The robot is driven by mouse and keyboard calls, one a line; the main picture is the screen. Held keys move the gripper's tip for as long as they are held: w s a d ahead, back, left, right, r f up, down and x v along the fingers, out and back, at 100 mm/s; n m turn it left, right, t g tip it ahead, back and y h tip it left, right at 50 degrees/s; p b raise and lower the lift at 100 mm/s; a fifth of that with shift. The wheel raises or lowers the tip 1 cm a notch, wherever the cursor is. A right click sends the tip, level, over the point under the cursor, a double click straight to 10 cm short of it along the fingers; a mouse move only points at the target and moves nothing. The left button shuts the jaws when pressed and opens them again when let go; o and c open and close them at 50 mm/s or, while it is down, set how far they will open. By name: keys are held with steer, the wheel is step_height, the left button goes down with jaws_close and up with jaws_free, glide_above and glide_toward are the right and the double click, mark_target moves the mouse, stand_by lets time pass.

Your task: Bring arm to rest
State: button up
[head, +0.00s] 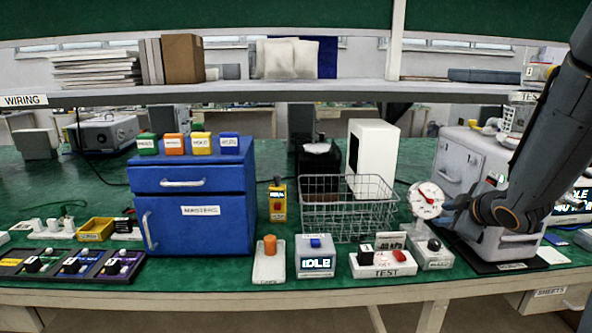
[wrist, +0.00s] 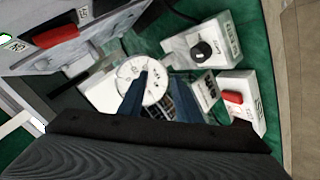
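My arm (head: 548,140) reaches in from the upper right of the head view, bent at a dark joint. My gripper (head: 452,202) is beside the round white gauge (head: 428,199) with a red needle; I cannot tell whether they touch. In the wrist view, the two dark blue fingers of my gripper (wrist: 159,76) are apart, with the gauge dial (wrist: 142,84) behind them and nothing visibly held.
A grey cabinet (head: 468,160) stands beside my gripper. The TEST box (head: 382,264) with a red switch, black-knob box (head: 432,252), IDLE box (head: 316,256) and wire basket (head: 345,215) stand left. A shelf (head: 300,92) crosses above.

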steer(key=s+a+f+m+g, duration=0.2)
steer(key=s+a+m+g, duration=0.1)
steer(key=s+a, duration=0.4)
steer(key=s+a+f+m+g+p, duration=0.1)
steer(key=s+a+f+m+g, duration=0.1)
steer(key=s+a+m+g, duration=0.2)
steer(key=s+a+f+m+g, duration=0.2)
steer(key=s+a, duration=0.8)
steer(key=s, duration=0.6)
steer(key=shift+s+m+g+p, duration=0.35)
steer(key=shift+m+g, duration=0.45)
steer(key=shift+g, duration=0.4)
steer(key=shift+d, duration=0.15)
